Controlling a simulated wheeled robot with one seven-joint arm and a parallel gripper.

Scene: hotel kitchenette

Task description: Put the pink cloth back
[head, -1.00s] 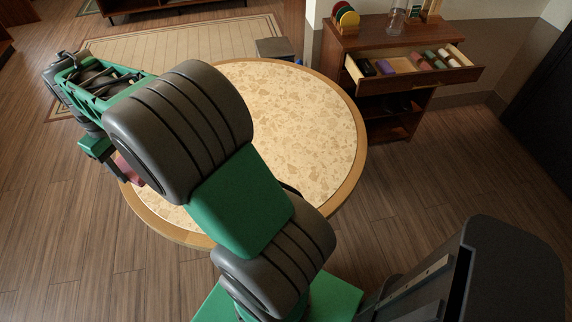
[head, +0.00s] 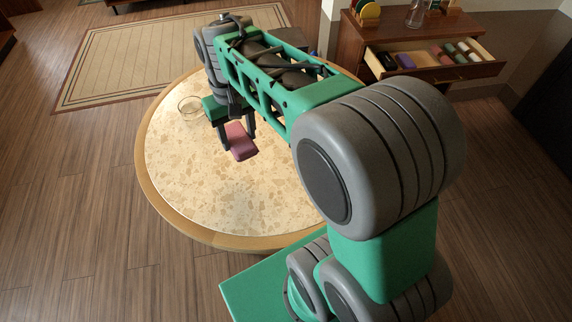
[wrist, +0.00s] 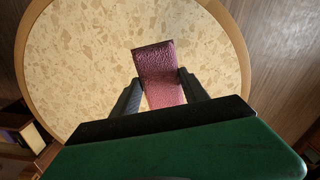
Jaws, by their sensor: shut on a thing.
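The pink cloth (head: 240,142) is a small folded piece held above the round table. My gripper (head: 237,136) is shut on it, with a dark finger on either side. In the wrist view the cloth (wrist: 158,72) sticks out between the two fingers of my gripper (wrist: 160,88), over the speckled tabletop. An open drawer (head: 455,72) in the wooden cabinet at the upper right holds several rolled or folded items, among them a purple one (head: 405,60) and a dark one (head: 386,61).
The round table (head: 190,215) has a pale speckled top and a wooden rim. A clear glass dish (head: 190,107) stands on its far left part. The cabinet (head: 362,42) carries a rack with coloured discs (head: 368,12) and a glass vessel (head: 416,14). The rest of the visible tabletop is clear.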

